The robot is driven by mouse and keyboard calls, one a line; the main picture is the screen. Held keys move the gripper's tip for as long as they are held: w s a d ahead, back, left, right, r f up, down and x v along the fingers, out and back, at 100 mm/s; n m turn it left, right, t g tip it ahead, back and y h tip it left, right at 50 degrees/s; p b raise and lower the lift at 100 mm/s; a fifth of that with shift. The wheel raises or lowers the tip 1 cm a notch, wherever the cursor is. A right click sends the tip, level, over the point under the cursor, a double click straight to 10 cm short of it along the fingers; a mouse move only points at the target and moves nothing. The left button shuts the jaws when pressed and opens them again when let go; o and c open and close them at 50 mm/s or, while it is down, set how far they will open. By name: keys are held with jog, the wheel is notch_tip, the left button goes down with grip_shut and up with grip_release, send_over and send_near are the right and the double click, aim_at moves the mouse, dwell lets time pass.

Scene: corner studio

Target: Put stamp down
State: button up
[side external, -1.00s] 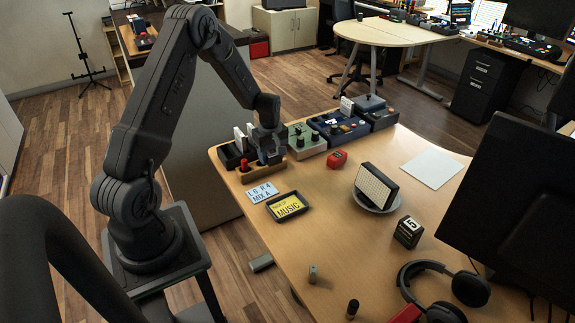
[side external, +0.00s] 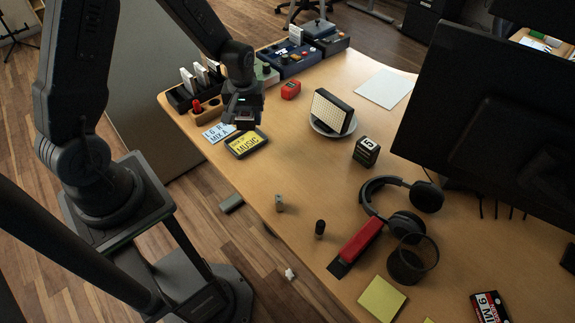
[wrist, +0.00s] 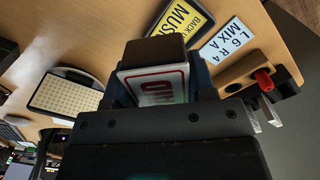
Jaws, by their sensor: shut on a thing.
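The stamp (wrist: 155,84) shows in the wrist view as a block with a brown part and a white face with red lettering. My gripper (wrist: 158,68) is shut on it, one finger at each side. In the side view my gripper (side external: 245,117) is over the desk's left part, close to the black-framed yellow "MUSIC" plate (side external: 246,144) and the white "MIX A" card (side external: 218,132). The stamp is mostly hidden by the fingers there, and I cannot tell whether it touches anything below. The wooden holder (side external: 212,113) with a red-topped piece (side external: 197,106) stands to the left.
A red device (side external: 291,90), a speaker-like panel on a round dish (side external: 332,112) and a "5" cube (side external: 367,150) stand to the right. Dark boxes (side external: 287,61) line the back edge. Bare desk (side external: 290,165) lies in front of the panel.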

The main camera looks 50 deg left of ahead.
send_over(288, 168)
notch_tip(288, 168, down, 7)
jog(key=shift+d+f, duration=0.1)
jog(key=shift+f, duration=1.9)
jog(key=o, duration=0.9)
jog(key=shift+f, duration=0.15)
